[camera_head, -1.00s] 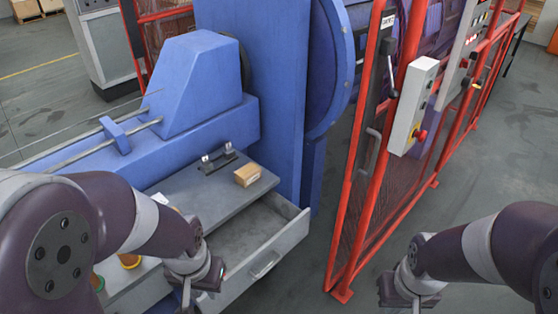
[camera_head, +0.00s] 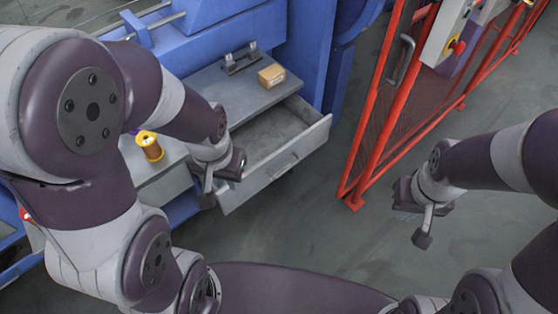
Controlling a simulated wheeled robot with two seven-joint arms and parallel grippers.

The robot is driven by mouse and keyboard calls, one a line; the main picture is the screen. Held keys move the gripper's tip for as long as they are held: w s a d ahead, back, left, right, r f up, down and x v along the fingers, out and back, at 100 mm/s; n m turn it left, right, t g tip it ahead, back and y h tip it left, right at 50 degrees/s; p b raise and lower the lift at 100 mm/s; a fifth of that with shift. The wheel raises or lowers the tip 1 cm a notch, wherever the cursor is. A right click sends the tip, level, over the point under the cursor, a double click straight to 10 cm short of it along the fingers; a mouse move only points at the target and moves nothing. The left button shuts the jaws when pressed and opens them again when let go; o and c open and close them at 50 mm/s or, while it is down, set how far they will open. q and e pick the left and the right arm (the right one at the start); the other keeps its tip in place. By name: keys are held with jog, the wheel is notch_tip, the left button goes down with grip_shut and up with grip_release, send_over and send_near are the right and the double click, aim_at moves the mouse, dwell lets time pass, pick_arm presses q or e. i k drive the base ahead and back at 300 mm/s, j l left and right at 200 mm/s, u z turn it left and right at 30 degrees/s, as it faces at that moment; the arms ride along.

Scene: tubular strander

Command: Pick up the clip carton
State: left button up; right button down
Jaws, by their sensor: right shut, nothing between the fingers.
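The clip carton, seemingly the small brown cardboard box (camera_head: 271,75), sits on the grey bench top near its right end, just behind the open drawer. My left gripper (camera_head: 222,180) is in front of the bench, by the drawer's left front corner. It is apart from the carton, which is further back and to the right. Its fingers are seen from above and partly hidden, so I cannot tell their opening. My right gripper (camera_head: 422,220) is shut and empty over the open floor at the right, far from the carton.
A grey drawer (camera_head: 275,168) stands open and looks empty. A small black bracket with metal clips (camera_head: 241,60) is beside the carton. A red mesh fence (camera_head: 400,110) stands right of the bench.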

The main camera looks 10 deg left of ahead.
aim_at(274, 74)
jog(key=i+j+z, duration=0.1)
jog(key=i, duration=0.45)
jog(key=i+j+z, duration=0.15)
jog(key=i, duration=0.4)
